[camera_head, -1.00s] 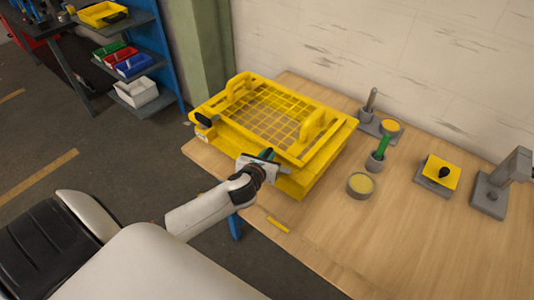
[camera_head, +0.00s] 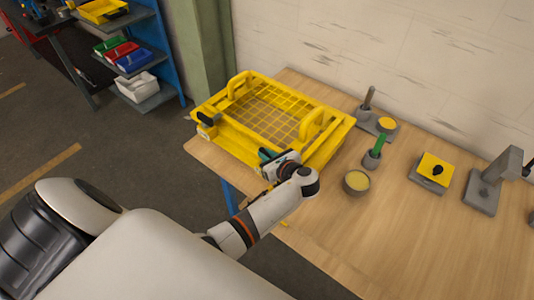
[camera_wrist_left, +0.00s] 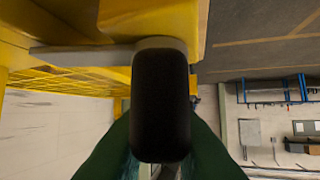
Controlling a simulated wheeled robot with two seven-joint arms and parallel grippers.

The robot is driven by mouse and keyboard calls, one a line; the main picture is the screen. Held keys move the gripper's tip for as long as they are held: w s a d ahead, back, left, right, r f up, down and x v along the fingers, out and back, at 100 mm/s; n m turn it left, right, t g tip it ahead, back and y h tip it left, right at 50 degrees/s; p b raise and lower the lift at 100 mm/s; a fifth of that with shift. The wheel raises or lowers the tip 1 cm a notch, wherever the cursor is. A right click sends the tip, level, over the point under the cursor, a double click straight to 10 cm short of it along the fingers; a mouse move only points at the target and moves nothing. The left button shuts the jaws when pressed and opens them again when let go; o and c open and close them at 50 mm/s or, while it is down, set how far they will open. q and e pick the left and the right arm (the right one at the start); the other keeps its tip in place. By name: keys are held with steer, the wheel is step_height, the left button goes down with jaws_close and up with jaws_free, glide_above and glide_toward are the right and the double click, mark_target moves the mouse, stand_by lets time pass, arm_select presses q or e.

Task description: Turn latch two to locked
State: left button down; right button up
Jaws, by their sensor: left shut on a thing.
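A yellow guard box (camera_head: 228,140) with a mesh top and two upright handles sits at the table's left end. My left gripper (camera_head: 267,156) is at its front side. In the left wrist view its green fingers are shut on a latch's black grip (camera_wrist_left: 161,105), one on each side. The latch's grey bar (camera_wrist_left: 80,56) runs left from the grip, along the yellow box. Another latch with a black grip (camera_head: 209,118) is at the box's left corner. No latch number or lock mark can be read. My right gripper is not in view.
To the right on the wooden table (camera_head: 400,240) are a round yellow-topped cup (camera_head: 357,182), a green-handled tool (camera_head: 377,146) in a holder, a grey post stand (camera_head: 367,104), a yellow plate (camera_head: 436,169) with a black knob, and a grey stand (camera_head: 487,188). The table's front right is clear.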

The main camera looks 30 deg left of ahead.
arm_select(q)
steer(key=shift+n+g+y, duration=0.6)
steer(key=shift+n+g, duration=1.1)
steer(key=shift+g, duration=0.4)
steer(key=c, duration=1.4)
jaws_free()
steer(key=shift+o, duration=0.2)
